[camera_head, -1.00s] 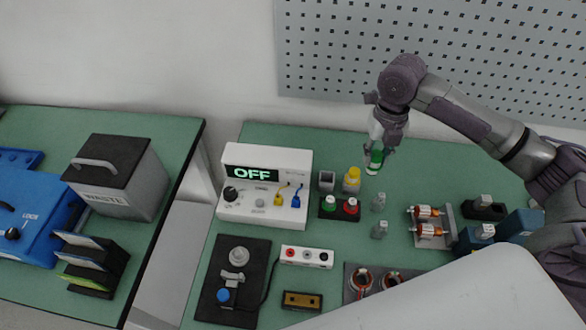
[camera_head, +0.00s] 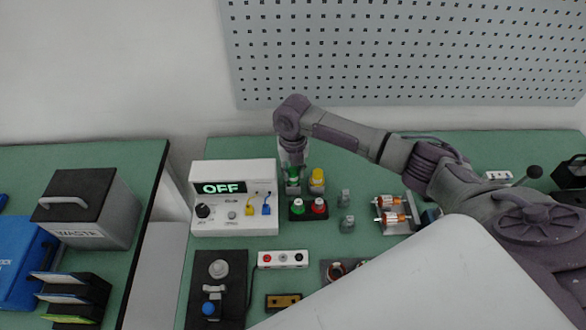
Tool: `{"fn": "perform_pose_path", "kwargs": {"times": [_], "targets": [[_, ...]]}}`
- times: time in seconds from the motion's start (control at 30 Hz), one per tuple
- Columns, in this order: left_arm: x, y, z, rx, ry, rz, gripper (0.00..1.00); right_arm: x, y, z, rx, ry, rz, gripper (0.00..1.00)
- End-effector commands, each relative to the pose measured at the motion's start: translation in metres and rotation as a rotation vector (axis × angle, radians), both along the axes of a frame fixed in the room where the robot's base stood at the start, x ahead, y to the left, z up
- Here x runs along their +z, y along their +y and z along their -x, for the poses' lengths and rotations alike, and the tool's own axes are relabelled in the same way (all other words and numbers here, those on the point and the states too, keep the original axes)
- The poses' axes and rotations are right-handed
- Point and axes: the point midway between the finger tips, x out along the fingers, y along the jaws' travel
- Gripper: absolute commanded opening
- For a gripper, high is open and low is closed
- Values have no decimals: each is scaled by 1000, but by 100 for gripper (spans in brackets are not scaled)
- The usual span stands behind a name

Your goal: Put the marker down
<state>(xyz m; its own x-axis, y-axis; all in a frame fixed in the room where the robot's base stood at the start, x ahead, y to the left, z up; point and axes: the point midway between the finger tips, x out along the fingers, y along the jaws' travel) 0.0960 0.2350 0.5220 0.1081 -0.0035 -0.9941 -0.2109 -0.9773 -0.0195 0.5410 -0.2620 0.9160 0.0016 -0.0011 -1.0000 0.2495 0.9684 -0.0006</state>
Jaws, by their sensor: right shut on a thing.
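My right gripper (camera_head: 292,160) points down at the back of the green bench, just right of the white test box. It is shut on a green marker (camera_head: 293,177), whose green part shows below the fingers. The marker is roughly upright, at the spot of a small grey holder that it and the gripper mostly hide. I cannot tell whether the marker is inside the holder. A yellow-topped marker (camera_head: 317,177) stands close on the right. My left gripper is out of view.
The white test box (camera_head: 235,215) reading OFF stands close on the left. A block with green and red buttons (camera_head: 308,208) sits in front. Small grey pieces (camera_head: 346,224) and a rotor stand (camera_head: 398,226) lie to the right. A pegboard (camera_head: 400,60) hangs behind.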

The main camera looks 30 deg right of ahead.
Motion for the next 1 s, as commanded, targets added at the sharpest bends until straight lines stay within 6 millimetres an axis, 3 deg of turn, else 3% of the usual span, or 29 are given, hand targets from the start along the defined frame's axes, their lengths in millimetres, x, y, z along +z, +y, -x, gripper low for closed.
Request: {"fn": "perform_pose_path", "kwargs": {"times": [0.2,0.6,0.63,0.7,1.0], "targets": [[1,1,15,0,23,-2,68,-6,0,0,1,-2,0,0],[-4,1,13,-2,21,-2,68,-15,0,0,0,-1,-1,0],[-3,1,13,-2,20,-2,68,-15,0,0,0,-1,-1,31],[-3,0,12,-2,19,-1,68,-15,0,0,0,-1,-1,40],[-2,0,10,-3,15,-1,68,-13,0,0,0,-1,-1,40]]}}
